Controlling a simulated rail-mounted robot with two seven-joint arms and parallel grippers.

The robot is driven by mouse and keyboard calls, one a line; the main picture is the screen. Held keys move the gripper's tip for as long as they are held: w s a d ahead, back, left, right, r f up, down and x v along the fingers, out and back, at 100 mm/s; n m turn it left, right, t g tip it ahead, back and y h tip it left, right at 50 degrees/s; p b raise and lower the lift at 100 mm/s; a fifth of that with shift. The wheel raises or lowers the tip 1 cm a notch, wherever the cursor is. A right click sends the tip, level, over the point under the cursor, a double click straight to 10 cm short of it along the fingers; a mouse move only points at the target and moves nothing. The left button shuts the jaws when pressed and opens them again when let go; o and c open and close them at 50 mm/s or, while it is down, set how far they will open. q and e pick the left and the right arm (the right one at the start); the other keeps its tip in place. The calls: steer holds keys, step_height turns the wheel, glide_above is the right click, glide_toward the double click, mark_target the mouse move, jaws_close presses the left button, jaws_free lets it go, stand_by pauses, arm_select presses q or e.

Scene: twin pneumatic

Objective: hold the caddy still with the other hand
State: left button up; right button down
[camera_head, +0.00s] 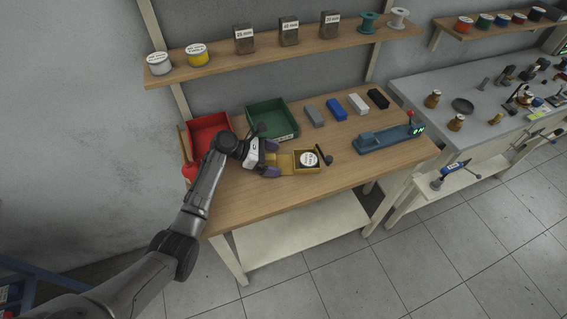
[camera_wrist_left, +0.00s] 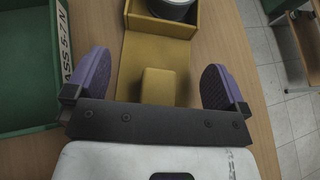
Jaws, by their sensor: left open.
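The caddy (camera_head: 298,168) is a small mustard-yellow open box on the wooden bench, with a round white-labelled tin (camera_head: 309,159) in it. In the left wrist view, the caddy's flat extension (camera_wrist_left: 152,50) carries a raised block (camera_wrist_left: 158,86) on the near side. My left gripper (camera_head: 270,158) is at the caddy's left end. In the left wrist view, its purple-padded fingers (camera_wrist_left: 156,68) are apart on either side of the block, with visible gaps to it. My right gripper is not in view.
A green bin (camera_head: 273,133) stands behind the caddy; a red bin (camera_head: 208,118) stands to its left. Several small blocks lie toward the back. A blue-grey device (camera_head: 388,138) sits at the right. A dark tool (camera_head: 325,153) lies beside the caddy. The bench's front strip is clear.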

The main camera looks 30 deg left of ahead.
arm_select(q)
steer(key=shift+x, duration=0.75)
steer(key=shift+s+f, duration=0.1)
steer(key=c, duration=1.5)
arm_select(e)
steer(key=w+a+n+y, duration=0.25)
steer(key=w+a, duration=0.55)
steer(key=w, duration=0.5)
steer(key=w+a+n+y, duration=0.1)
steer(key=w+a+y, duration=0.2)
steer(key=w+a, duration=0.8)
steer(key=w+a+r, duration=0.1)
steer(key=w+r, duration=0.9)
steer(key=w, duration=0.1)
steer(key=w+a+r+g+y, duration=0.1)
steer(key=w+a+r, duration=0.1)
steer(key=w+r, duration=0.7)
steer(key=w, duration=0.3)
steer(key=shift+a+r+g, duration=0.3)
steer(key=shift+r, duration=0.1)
